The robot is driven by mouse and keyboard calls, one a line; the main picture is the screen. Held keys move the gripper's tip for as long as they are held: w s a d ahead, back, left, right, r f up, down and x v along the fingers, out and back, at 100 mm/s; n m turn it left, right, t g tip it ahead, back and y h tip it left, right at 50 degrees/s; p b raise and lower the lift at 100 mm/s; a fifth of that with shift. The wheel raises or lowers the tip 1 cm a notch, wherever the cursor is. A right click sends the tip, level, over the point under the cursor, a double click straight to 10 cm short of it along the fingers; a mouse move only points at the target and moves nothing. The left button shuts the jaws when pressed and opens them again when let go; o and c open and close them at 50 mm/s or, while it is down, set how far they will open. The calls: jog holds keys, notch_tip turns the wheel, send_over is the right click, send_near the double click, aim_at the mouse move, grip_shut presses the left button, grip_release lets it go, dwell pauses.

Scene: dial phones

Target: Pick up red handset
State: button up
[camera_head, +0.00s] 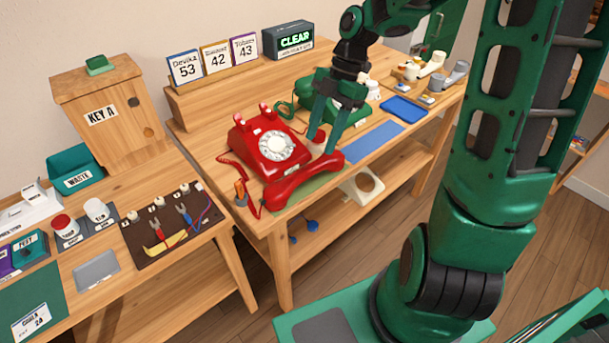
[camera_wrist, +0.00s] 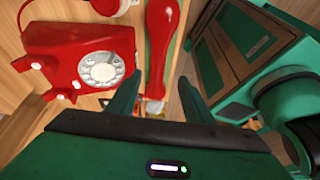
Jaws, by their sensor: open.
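The red handset (camera_head: 300,182) lies off its cradle on a green mat, along the table's front edge in front of the red dial phone (camera_head: 268,146). My gripper (camera_head: 322,144) points down by the handset's right end, with its fingers apart and nothing held. In the wrist view, the handset (camera_wrist: 161,40) runs away from me, and its near end shows between the two open fingers (camera_wrist: 159,78). I cannot tell how far the fingertips are above it. The red phone (camera_wrist: 95,65) is to the left there.
A green phone (camera_head: 338,92) stands behind my gripper. A blue mat (camera_head: 372,141) and blue tray (camera_head: 404,109) are to the right. A red cord (camera_head: 238,172) and an orange-handled object (camera_head: 241,192) lie left of the handset. Number cards (camera_head: 215,57) stand at the back.

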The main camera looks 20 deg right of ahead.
aim_at(307, 169)
jog(key=shift+w+a+f+n, duration=0.15)
jog(key=shift+a+f+n, duration=0.05)
jog(key=shift+a+n, duration=0.1)
jog(key=x, duration=1)
jog(key=shift+a+f, duration=0.15)
jog(key=shift+a, duration=0.05)
grip_shut()
